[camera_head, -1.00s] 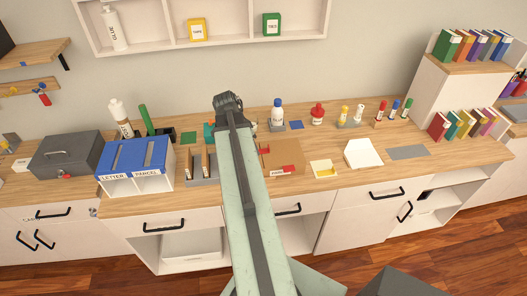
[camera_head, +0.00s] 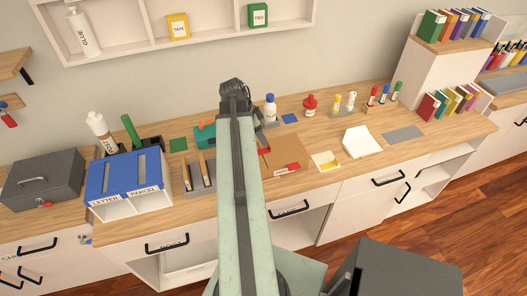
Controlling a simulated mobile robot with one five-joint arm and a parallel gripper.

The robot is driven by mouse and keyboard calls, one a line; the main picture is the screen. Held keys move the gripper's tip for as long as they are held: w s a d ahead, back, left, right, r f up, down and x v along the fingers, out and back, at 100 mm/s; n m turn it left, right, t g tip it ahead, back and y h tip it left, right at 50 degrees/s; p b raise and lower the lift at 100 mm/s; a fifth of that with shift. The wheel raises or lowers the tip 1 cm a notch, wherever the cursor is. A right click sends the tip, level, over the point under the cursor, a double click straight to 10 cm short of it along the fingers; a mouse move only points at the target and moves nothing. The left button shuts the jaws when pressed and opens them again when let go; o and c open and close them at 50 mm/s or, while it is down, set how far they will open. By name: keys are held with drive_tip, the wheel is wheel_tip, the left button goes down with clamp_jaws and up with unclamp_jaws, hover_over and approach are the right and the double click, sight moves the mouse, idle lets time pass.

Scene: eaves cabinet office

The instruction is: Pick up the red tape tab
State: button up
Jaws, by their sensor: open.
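Two small red pieces show at the brown cardboard sheet (camera_head: 290,152) on the desk, right of my arm. One red piece (camera_head: 288,167) lies near its front edge, beside a small white label. The other red piece (camera_head: 265,150) is at its left edge, close to my arm in the picture. I cannot tell for sure which is the tape tab. My arm stretches up the middle of the view and hides part of the desk. Its dark far end is above the desk's back edge in the picture; no gripper fingers show.
Left of my arm are a blue-topped letter and parcel sorter (camera_head: 127,180), pen slots (camera_head: 199,175) and a teal object (camera_head: 205,134). Right are a yellow notepad (camera_head: 325,161), a white pad (camera_head: 357,142) and a grey mat (camera_head: 403,134). Bottles stand behind, including a red-capped one (camera_head: 310,105).

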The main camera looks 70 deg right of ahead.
sight(269, 146)
drive_tip(key=shift+b+x, duration=0.3)
drive_tip(key=shift+x, duration=0.55)
drive_tip(key=shift+w, duration=0.1)
drive_tip(key=b+x, duration=0.4)
drive_tip(key=x, duration=0.1)
drive_tip(key=shift+s+a+f+b, duration=0.15)
drive_tip(key=shift+s+f+b, duration=0.1)
drive_tip(key=shift+b, duration=0.15)
drive_tip(key=shift+r, duration=0.25)
clamp_jaws()
